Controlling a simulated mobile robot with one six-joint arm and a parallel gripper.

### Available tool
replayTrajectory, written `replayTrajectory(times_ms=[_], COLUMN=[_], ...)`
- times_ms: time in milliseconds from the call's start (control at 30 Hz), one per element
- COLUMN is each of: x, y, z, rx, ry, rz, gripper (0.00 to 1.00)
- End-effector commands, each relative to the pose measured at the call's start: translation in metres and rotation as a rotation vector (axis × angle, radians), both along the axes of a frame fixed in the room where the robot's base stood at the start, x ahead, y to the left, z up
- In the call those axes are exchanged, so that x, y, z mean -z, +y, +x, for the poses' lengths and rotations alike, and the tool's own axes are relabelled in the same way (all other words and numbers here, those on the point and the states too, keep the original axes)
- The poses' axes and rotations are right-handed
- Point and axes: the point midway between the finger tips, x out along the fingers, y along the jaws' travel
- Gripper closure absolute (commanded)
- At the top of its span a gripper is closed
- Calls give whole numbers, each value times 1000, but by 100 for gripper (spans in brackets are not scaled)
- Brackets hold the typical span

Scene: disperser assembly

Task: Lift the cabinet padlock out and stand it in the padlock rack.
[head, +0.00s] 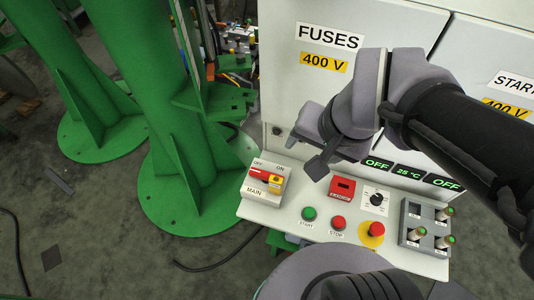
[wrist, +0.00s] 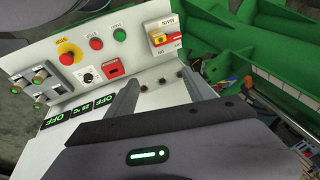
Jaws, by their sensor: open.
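A small yellow block (head: 275,184), which looks like the padlock, sits at the right end of the red handle of the MAIN switch (head: 258,194). It also shows in the wrist view (wrist: 158,39), at the top. A red holder with a dark slot (head: 342,187) and a label stands on the panel behind the buttons; it may be the padlock rack. It also shows in the wrist view (wrist: 114,68). My gripper (head: 312,145) is open and empty above the panel's back edge, between the switch and the red holder. Its two fingers (wrist: 163,95) point toward the panel.
The panel carries a green button (head: 309,214), a red button (head: 338,222), a yellow-ringed red stop knob (head: 371,234) and a dial. A grey rack (head: 413,213) with several green-topped pieces stands at right. The FUSES cabinet (head: 283,80) rises behind. Green columns (head: 165,120) stand left.

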Motion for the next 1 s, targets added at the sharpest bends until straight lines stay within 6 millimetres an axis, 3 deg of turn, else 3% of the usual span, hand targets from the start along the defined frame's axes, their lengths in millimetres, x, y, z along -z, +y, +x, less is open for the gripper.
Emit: replayTrajectory(times_ms=[167, 400, 533, 767, 1000], x=[16, 69, 99, 122, 197], y=[13, 39, 49, 52, 52], z=[27, 56, 61, 61, 61], rx=[-9, -29, -38, -39, -40], ry=[108, 265, 323, 337, 338], rz=[-33, -103, -137, -145, -145], gripper=[38, 38, 38, 38, 38])
